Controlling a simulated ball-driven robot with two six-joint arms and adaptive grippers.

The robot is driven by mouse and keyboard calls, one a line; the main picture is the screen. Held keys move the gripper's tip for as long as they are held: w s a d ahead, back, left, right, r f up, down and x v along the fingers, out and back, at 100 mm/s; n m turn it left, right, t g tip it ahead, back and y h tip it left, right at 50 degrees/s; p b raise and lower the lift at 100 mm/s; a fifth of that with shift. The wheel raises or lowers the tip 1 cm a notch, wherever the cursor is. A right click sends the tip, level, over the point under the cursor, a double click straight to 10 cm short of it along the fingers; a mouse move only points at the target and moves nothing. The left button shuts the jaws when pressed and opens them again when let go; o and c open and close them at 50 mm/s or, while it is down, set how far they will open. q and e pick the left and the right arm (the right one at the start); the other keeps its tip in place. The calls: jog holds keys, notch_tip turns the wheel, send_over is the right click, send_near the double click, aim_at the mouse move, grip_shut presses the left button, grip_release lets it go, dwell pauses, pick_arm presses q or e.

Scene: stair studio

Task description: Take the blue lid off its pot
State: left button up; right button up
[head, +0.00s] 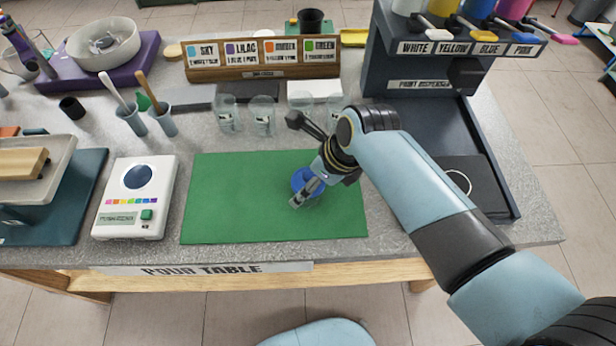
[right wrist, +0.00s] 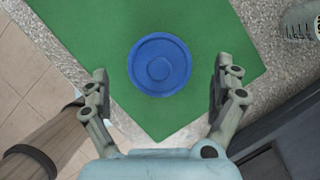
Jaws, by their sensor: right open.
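The blue lid (right wrist: 160,65) is a round disc with a raised centre, seen from above in the right wrist view. It hides whatever is under it, so I cannot see the pot's body. In the head view the lid (head: 301,178) shows partly behind my right gripper (head: 305,193), over the green mat (head: 235,205). My right gripper is open, and in the right wrist view its two fingers (right wrist: 160,92) stand apart on either side of the lid's near edge, not touching it. My left gripper is not in view.
A white scale (head: 128,222) stands left of the mat. Several clear cups (head: 262,118) stand behind it, with a card rack (head: 260,73) farther back. A dark paint dispenser (head: 420,75) stands at the back right. The mat's left half is clear.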

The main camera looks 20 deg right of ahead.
jog(key=c, duration=1)
jog(key=shift+r, duration=0.1)
